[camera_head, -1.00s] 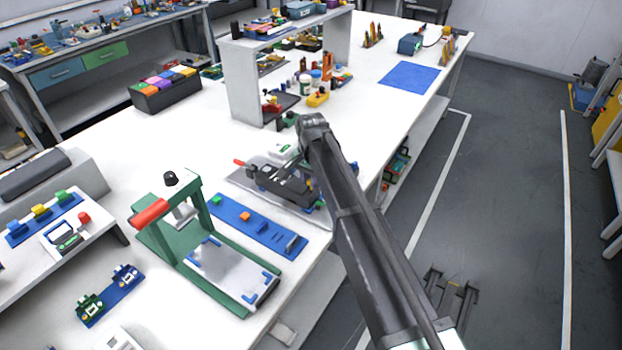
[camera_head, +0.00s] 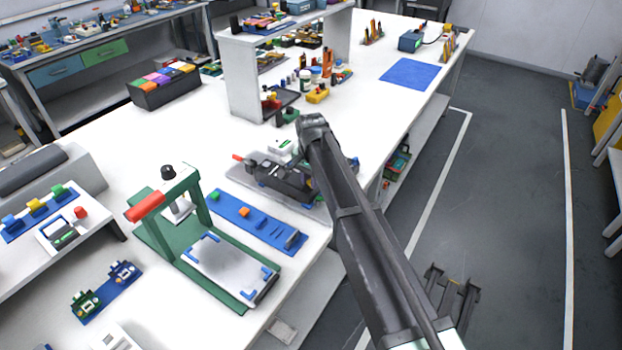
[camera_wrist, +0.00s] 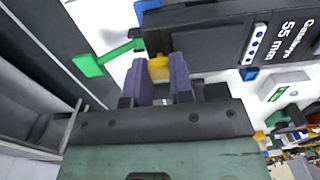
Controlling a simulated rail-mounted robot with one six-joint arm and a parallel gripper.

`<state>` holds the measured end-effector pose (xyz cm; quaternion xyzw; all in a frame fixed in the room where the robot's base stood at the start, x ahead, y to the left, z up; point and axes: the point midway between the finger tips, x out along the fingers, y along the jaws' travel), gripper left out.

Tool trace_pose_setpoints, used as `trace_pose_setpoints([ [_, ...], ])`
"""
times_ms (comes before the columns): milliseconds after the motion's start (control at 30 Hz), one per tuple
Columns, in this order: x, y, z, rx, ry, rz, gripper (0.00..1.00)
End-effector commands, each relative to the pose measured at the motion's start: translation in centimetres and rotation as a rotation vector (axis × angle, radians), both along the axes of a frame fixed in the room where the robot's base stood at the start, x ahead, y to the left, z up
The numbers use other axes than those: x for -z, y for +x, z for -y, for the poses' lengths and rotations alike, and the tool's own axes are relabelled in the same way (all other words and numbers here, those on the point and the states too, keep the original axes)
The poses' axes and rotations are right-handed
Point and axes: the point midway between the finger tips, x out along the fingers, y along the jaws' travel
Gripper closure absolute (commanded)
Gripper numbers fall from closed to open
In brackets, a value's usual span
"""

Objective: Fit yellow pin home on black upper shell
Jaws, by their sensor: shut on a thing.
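In the wrist view my gripper (camera_wrist: 162,78) has its two purple fingers closed on the small yellow pin (camera_wrist: 159,68), whose end shows between the fingertips. The black upper shell (camera_wrist: 205,38), printed with white lettering "55 mm", lies just beyond and to the right of the fingertips. The pin is close to the shell's left end; whether it touches the shell or sits in a hole I cannot tell. In the head view a dark assembly (camera_head: 283,178) stands at the bench's right edge, partly behind my arm; the pin cannot be made out there.
A green lever (camera_wrist: 90,65) sticks out left of the fingertips in the wrist view. In the head view a blue strip with small parts (camera_head: 258,222) and a green press (camera_head: 160,235) stand nearby. A shelf unit (camera_head: 243,85) rises behind.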

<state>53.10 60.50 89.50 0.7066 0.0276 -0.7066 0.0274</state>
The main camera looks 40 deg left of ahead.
Motion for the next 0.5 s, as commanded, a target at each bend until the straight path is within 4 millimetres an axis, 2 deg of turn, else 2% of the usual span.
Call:
trace_pose_setpoints([
  [167,0.6,0.0,0.0,0.0,0.0,0.0,1.0],
  [200,0.59,-0.01,0.0,0.0,0.0,0.0,0.78],
  [300,0.48,-0.01,-0.02,0.0,0.0,0.0,0.62],
  [400,0.48,0.0,-0.05,0.0,0.001,0.0,0.49],
  [500,0.48,0.0,-0.05,0.0,0.001,0.0,0.49],
])
